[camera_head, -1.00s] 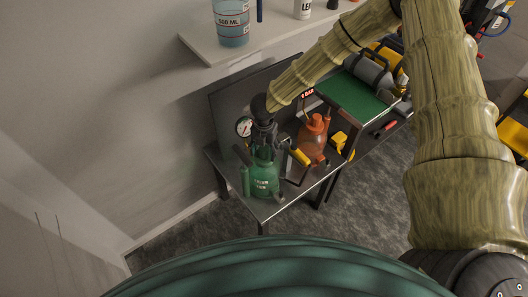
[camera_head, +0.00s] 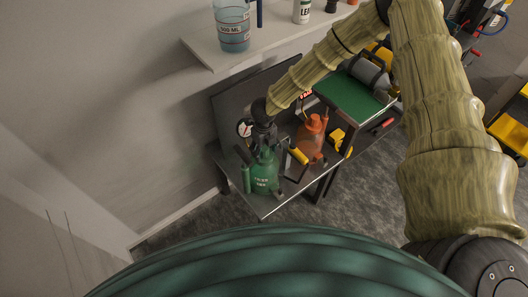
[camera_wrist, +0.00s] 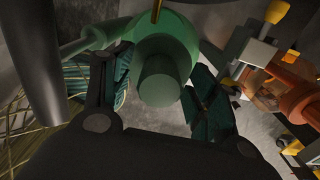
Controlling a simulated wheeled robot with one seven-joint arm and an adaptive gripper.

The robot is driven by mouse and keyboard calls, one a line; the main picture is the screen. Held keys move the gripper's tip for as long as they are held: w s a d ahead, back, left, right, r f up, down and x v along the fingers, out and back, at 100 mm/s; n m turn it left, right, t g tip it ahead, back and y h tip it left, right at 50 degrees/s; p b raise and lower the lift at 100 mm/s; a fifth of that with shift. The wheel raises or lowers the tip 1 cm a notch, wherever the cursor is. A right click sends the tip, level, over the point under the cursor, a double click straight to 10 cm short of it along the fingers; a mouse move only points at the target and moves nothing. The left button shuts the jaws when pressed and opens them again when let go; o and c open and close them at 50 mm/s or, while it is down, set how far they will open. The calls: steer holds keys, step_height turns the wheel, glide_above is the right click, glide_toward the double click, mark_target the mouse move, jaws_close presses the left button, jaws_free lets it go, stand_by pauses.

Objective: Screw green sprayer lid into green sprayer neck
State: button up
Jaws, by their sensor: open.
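The green sprayer (camera_head: 264,180) stands upright on the dark bench in the head view. My gripper (camera_head: 264,146) is right above its top and hides it there. In the wrist view, the sprayer's green body (camera_wrist: 172,30) shows with a green cylindrical top piece (camera_wrist: 160,80) towards the camera. I cannot tell whether that piece is the lid, the neck, or the lid on the neck. My gripper (camera_wrist: 158,92) is open, with one finger on each side of the piece and visible gaps.
An orange sprayer (camera_head: 312,136) stands close on the right, also in the wrist view (camera_wrist: 300,98). A yellow-handled tool (camera_head: 298,156) is between the sprayers. A pressure gauge (camera_head: 244,127) is just left of my gripper. A shelf (camera_head: 205,52) with a beaker (camera_head: 232,30) is above.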

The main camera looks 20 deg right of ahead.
steer(key=n+p, duration=0.2)
steer(key=n, duration=0.4)
steer(key=n+p, duration=0.1)
steer(key=n, duration=0.5)
steer(key=c, duration=1.2)
steer(key=m+b, duration=0.2)
steer(key=m, duration=0.4)
steer(key=shift+f+m, duration=0.1)
steer(key=shift+m, duration=0.2)
steer(key=m+b, duration=0.2)
steer(key=m, duration=0.4)
steer(key=shift+m, duration=0.4)
steer(key=m+b, duration=0.2)
steer(key=m, duration=0.5)
steer(key=shift+b, duration=0.4)
steer(key=m+b, duration=0.2)
steer(key=m, duration=0.3)
steer(key=shift+m+b, duration=0.4)
steer(key=shift+m, duration=0.6)
